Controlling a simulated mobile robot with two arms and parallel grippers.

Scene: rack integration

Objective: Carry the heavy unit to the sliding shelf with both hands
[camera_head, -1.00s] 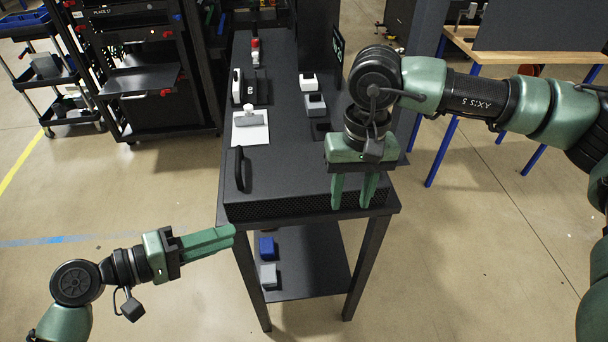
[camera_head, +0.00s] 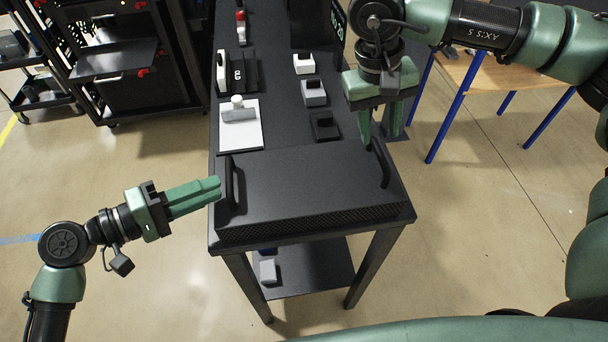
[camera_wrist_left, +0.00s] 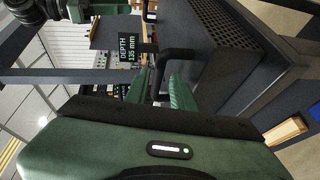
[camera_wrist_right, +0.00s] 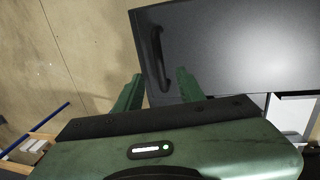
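The heavy unit (camera_head: 300,195), a flat black box with a perforated front, lies on the near end of the dark table. It has a left handle (camera_head: 229,182) and a right handle (camera_head: 380,163). My left gripper (camera_head: 217,187) is open at the left handle; the left wrist view shows the handle (camera_wrist_left: 161,72) between its fingers, with no grip visible. My right gripper (camera_head: 370,140) is open just beyond the right handle; in the right wrist view the handle (camera_wrist_right: 154,50) lies ahead, between the fingertips' lines. The black sliding shelf (camera_head: 112,60) sticks out of the rack.
The black rack (camera_head: 165,90) stands on the floor to the left, beyond a floor gap. A wooden-topped table (camera_head: 470,72) with blue legs stands at right.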

